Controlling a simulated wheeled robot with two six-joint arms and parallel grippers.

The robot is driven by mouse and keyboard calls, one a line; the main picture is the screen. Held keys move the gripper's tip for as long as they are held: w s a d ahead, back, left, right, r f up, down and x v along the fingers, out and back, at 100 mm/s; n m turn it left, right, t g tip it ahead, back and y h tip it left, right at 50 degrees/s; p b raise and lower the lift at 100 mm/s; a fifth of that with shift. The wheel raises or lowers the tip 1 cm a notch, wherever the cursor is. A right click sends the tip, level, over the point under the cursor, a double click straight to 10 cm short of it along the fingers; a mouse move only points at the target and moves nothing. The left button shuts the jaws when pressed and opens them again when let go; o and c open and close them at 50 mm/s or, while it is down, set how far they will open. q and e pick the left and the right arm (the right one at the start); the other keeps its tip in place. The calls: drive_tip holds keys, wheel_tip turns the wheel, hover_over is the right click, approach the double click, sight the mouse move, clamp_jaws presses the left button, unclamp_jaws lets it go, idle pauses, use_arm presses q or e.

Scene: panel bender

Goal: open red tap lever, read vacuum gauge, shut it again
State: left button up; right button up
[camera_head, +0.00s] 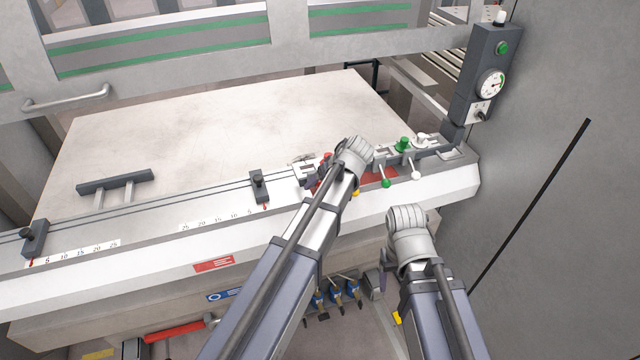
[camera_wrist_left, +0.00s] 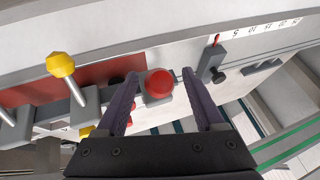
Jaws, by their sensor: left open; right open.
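The red tap lever's round knob (camera_wrist_left: 159,84) shows in the left wrist view between the two fingers of my left gripper (camera_wrist_left: 160,76). The fingers are open, with a gap visible on each side of the knob. In the head view my left gripper (camera_head: 332,168) is over the panel's front edge, and my wrist hides most of the red tap (camera_head: 326,157). The vacuum gauge (camera_head: 491,84), a white dial on a grey post, faces me at the upper right; its reading is too small to tell. My right gripper (camera_head: 386,260) is mostly hidden by its wrist, in front of the bench.
A yellow-knobbed lever (camera_wrist_left: 61,65) stands beside the red one. Green levers (camera_head: 402,145) and a white-knobbed lever (camera_head: 415,175) are to the right. A black scale slider (camera_head: 259,186) sits to the left.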

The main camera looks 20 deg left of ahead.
use_arm(q)
drive_tip(key=p+v, duration=0.6)
drive_tip(key=v, duration=0.1)
drive_tip(key=shift+d+r, duration=0.15)
drive_tip(key=shift+r, duration=0.2)
drive_tip(key=shift+s, duration=0.1)
idle(2.0)
